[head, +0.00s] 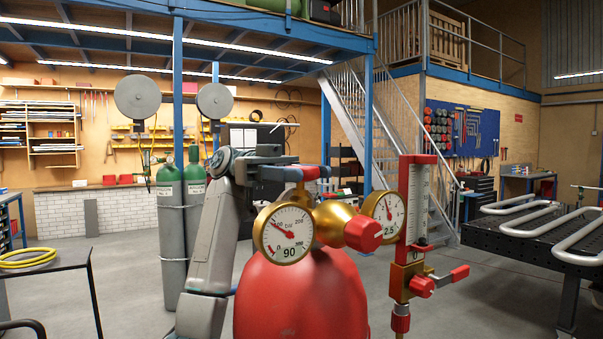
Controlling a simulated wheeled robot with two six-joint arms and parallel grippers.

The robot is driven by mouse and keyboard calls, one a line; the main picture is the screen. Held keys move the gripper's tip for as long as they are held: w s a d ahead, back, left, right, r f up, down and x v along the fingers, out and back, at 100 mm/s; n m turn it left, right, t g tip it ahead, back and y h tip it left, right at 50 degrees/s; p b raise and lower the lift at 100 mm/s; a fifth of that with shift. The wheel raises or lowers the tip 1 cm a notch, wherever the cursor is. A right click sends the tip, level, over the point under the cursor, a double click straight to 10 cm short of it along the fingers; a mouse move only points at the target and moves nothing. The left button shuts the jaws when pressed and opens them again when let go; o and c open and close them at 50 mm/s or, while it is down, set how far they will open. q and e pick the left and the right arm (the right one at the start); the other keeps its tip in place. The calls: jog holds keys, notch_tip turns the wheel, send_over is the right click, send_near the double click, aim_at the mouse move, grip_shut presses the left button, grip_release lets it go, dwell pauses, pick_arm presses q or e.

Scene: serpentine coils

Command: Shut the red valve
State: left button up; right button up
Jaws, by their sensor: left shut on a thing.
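A red gas cylinder (303,295) stands in front of me with a brass regulator (335,218) on top. A red valve handle (311,173) sits at the top of the cylinder, behind the round gauge. My left gripper (302,172) reaches in from the left, its dark jaws shut on this red handle. The jaws hide part of the handle. A large red knob (363,234) is on the front of the regulator, apart from the gripper. A smaller red knob (421,287) and a red lever (459,273) are below the flowmeter. My right gripper is out of view.
Two dial gauges (284,233) (384,215) and an upright flowmeter (417,205) crowd the regulator. Grey cylinders (173,235) stand behind my left arm. A dark table (52,262) is at left, a perforated bench (530,232) with bent pipes at right.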

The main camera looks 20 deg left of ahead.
pick_arm(q)
jog(key=o, duration=1)
jog(key=b+v, duration=0.1)
jog(key=v, duration=1)
jog(key=shift+f, duration=0.1)
jog(key=shift+d, duration=0.1)
